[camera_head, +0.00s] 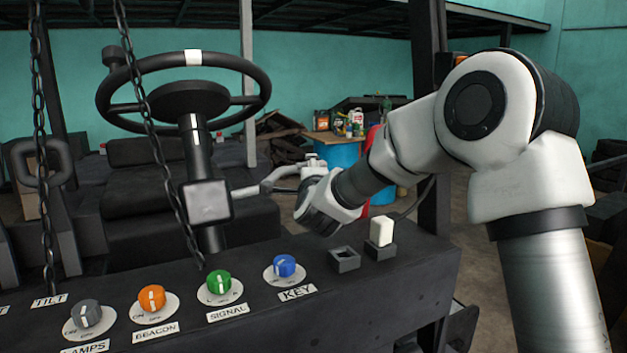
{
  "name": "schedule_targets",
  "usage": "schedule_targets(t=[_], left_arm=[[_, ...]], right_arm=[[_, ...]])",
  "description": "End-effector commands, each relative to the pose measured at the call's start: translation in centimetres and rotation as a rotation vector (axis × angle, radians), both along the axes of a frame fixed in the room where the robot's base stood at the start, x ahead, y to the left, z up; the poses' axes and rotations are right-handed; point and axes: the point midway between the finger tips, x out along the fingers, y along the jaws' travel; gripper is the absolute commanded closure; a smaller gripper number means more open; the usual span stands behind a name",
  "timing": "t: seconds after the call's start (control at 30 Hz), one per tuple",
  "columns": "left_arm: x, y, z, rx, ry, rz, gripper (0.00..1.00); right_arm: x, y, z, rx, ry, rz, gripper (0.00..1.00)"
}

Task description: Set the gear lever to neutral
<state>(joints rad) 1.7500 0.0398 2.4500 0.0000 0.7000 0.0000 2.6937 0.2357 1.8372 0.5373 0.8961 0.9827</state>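A thin light-grey lever (245,190) sticks out to the right of the steering column (196,150), beside a small square display (206,202). It looks like the gear lever, but no position marks on it are legible. My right arm comes in from the right, and its gripper (300,172) is at the lever's outer end, right of the column. The wrist partly hides the fingers, and they blend with the lever, so I cannot tell whether they touch or grip it. My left gripper is not in view.
The steering wheel (257,85) is above the lever. Chains (150,125) hang at the left. The dark front panel carries grey, orange, green and blue knobs (284,266) and a white switch (381,231). A dark post (433,130) stands behind my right arm.

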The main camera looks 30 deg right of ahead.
Motion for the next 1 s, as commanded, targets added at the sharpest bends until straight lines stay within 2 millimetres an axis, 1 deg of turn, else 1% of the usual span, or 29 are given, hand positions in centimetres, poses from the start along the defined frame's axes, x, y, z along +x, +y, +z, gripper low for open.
schedule_targets(t=[0.03, 0.1, 0.2, 0.33, 0.47, 1.0], left_arm=[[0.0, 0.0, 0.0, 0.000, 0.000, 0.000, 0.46], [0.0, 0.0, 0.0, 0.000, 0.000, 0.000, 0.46], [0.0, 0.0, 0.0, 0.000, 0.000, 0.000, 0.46], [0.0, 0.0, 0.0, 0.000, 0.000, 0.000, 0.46], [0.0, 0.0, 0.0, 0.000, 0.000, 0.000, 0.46], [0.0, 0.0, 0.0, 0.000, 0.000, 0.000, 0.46]], right_arm=[[-1.2, 0.8, 0.1, -0.003, 0.002, 0.002, 0.49], [-2.9, 1.7, 0.1, -0.002, 0.001, 0.002, 0.49], [-4.9, 2.9, 0.1, -0.003, 0.001, 0.001, 0.49], [-6.5, 3.8, 0.1, -0.002, -0.001, 0.000, 0.49], [-6.9, 4.0, 0.1, -0.001, -0.002, -0.001, 0.49], [-6.9, 4.0, 0.1, -0.001, -0.002, 0.000, 0.49]])
